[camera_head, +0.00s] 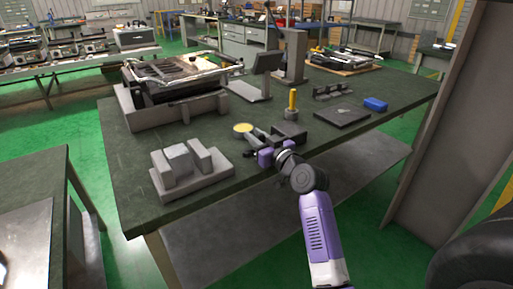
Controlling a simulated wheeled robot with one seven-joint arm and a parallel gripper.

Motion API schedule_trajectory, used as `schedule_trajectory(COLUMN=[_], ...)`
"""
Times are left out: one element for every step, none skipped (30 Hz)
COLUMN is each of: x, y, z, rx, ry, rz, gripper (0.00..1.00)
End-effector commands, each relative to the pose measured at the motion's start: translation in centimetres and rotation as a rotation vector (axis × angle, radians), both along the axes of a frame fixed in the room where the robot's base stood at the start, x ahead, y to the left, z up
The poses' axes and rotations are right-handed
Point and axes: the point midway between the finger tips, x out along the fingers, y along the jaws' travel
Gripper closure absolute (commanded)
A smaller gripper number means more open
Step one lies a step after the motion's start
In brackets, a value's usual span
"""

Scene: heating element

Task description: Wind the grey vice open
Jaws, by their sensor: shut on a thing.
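A grey vice-like block (188,171) stands at the table's near left corner, with upright jaws on a flat base and a paler block between them. My purple gripper (257,150) is at the table's near edge, to the right of this block and apart from it. It is shut on a small dark part, mostly hidden by the gripper and wrist. A round yellow-topped piece (243,128) and a dark block (290,132) lie just beyond the gripper. I cannot tell whether the held part belongs to either. No winding handle is clear on the grey block.
The dark green table (125,165) also bears a large tray fixture (175,105), a yellow-handled tool (292,103), a dark plate (342,116), a blue box (375,104) and a grey stand (264,66). A grey post (440,140) rises at right.

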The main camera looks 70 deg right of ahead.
Motion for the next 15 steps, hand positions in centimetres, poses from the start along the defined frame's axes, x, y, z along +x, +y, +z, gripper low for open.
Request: schedule_trajectory(x=[0.11,0.14,0.22,0.3,0.36,0.42,0.48,0.53,0.61,0.67,0.75,0.85,0.9,0.96,1.03], y=[-0.07,-0.1,-0.09,-0.1,-0.1,-0.12,-0.13,-0.16,-0.14,-0.16,-0.14,-0.13,-0.11,-0.11,-0.13], z=[-0.44,-0.43,-0.41,-0.38,-0.34,-0.38,-0.34,-0.31,-0.33,-0.32,-0.28,-0.28,-0.26,-0.22,-0.19], rx=[-0.003,-0.003,-0.003,-0.003,-0.003,-0.002,-0.002,-0.003,-0.001,-0.001,-0.001,-0.002,-0.001,-0.001,-0.001], ry=[-0.003,-0.003,-0.003,-0.001,-0.003,-0.002,-0.002,-0.002,-0.001,-0.001,-0.001,0.0,-0.001,-0.001,-0.001], rz=[0.018,0.029,0.045,0.057,0.07,0.085,0.098,0.109,0.126,0.138,0.151,0.167,0.179,0.191,0.205], gripper=[1.0,1.0,1.0,1.0,1.0,1.0,1.0,1.0,1.0,1.0,1.0,1.0,1.0,1.0,1.0])
